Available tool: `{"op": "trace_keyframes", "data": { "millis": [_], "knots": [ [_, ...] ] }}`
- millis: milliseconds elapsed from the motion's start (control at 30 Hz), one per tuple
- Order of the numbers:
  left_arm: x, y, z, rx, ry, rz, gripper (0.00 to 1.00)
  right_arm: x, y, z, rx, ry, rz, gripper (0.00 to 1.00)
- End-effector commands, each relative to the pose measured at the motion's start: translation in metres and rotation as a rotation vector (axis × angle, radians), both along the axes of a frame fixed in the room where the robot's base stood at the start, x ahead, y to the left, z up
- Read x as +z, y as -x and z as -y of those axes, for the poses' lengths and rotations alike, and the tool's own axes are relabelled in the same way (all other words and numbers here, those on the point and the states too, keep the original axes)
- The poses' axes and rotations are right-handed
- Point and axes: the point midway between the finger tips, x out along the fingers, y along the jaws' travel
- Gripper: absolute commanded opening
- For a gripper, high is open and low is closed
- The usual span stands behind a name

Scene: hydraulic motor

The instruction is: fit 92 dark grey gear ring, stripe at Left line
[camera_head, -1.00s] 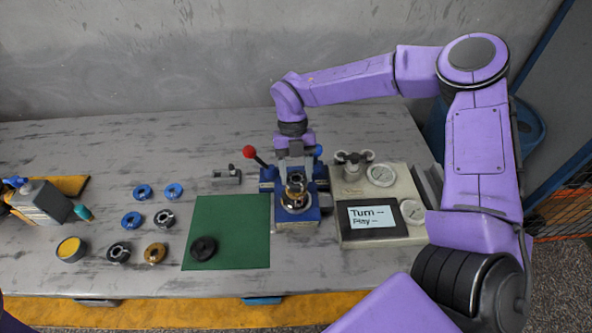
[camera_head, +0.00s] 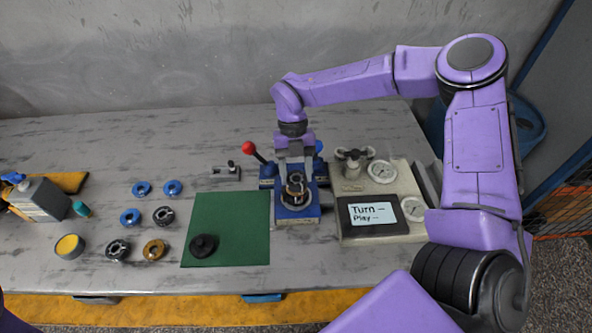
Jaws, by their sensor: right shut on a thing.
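My right gripper (camera_head: 295,172) comes down from above at the blue fixture (camera_head: 312,214). It is shut on a dark grey gear ring (camera_head: 296,179), which sits between the fingertips. A brass-coloured part (camera_head: 295,192) shows just below the ring, over the round metal seat of the fixture. I cannot tell whether the ring touches the part under it. The stripe on the ring and the Left line are too small to make out. My left gripper is outside the view.
A red-knobbed lever (camera_head: 248,148) stands left of the fixture. A test box (camera_head: 385,240) with dials and a "Turn -- Play --" display is on the right. A green mat (camera_head: 235,225) carries a black disc (camera_head: 203,246). Several blue, dark and brass rings lie farther left.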

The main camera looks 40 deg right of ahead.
Motion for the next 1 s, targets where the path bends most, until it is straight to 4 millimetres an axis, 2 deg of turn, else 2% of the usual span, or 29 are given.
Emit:
{"op": "trace_keyframes", "data": {
  "millis": [200,233,300,500,533,567,600,833,1000],
  "knots": [
    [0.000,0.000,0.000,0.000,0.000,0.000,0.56,0.001,0.000,0.000,0.000,0.000,0.001,0.11],
    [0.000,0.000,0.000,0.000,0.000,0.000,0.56,0.001,0.000,0.000,0.000,0.000,0.001,0.61],
    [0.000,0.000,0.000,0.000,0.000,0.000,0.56,0.001,0.000,0.000,0.000,0.000,0.001,0.84],
    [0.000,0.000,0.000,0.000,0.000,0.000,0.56,0.001,0.000,0.000,0.000,0.000,0.001,0.85],
    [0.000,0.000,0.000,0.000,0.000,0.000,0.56,0.000,0.000,0.000,0.000,0.000,0.000,0.88],
    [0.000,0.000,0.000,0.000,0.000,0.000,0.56,0.000,0.000,0.000,0.000,0.000,0.000,0.98],
    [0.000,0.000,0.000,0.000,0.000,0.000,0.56,0.000,0.000,0.000,0.000,0.000,0.000,1.00],
    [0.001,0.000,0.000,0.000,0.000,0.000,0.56,0.001,0.000,0.000,0.000,0.000,0.000,1.00],
    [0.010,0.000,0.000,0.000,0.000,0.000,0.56,0.012,0.000,0.000,0.000,0.000,0.001,1.00]
  ]
}}
